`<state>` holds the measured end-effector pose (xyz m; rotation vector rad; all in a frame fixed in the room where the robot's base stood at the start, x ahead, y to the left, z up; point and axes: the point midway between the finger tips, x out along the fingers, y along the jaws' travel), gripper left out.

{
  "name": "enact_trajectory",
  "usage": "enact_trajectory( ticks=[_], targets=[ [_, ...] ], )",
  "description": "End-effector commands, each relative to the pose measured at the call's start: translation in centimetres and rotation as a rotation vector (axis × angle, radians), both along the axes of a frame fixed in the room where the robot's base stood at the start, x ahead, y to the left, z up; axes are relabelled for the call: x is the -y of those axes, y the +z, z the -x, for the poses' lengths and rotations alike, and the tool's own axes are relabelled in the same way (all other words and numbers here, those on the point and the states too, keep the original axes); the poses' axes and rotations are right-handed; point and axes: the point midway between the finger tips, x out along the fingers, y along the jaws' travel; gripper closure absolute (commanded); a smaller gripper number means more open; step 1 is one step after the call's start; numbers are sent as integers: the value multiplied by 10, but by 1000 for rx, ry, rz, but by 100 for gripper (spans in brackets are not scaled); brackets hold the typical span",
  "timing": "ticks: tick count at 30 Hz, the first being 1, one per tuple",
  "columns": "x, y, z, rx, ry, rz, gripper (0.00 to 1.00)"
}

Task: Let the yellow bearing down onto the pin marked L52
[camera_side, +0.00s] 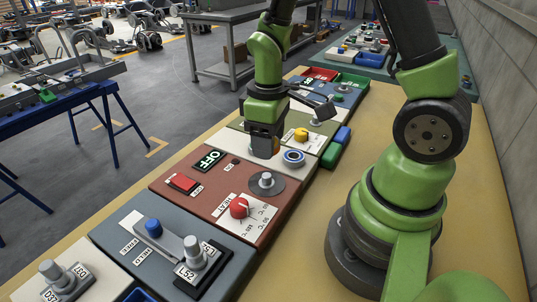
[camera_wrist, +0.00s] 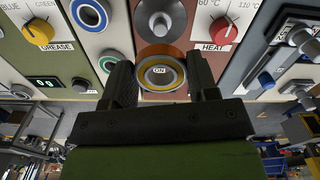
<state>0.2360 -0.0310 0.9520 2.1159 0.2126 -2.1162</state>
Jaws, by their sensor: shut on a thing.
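My gripper (camera_side: 264,152) is shut on the yellow bearing and holds it in the air above the panels. In the wrist view the bearing (camera_wrist: 141,76) is a yellow-rimmed ring between the two fingers (camera_wrist: 160,85); a small ON mark shows at its centre. In the side view the fingers mostly hide it. A grey upright pin (camera_side: 192,250) stands on the slate panel at the front, with small tags beside it, one seeming to read L52 (camera_side: 187,274). The gripper is well behind and above this pin, apart from it.
A second pin (camera_side: 266,180) on a dark disc and a red knob (camera_side: 239,208) stand on the red panel. A blue knob (camera_side: 153,228) is left of the tagged pin. Another pin (camera_side: 50,270) is at front left. A blue ring (camera_side: 293,157) lies near the gripper.

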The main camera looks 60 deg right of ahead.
Motion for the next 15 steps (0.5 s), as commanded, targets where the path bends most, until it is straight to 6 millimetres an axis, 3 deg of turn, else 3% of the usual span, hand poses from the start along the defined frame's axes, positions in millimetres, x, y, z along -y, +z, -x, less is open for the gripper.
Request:
enact_trajectory(
  ticks=[4, 7, 15],
  targets=[
    [-10, 12, -5, 3, 43, 0, 77],
    [-31, 14, -13, 2, 133, 1, 77],
    [-131, 19, -23, 2, 499, 0, 77]
  ],
)
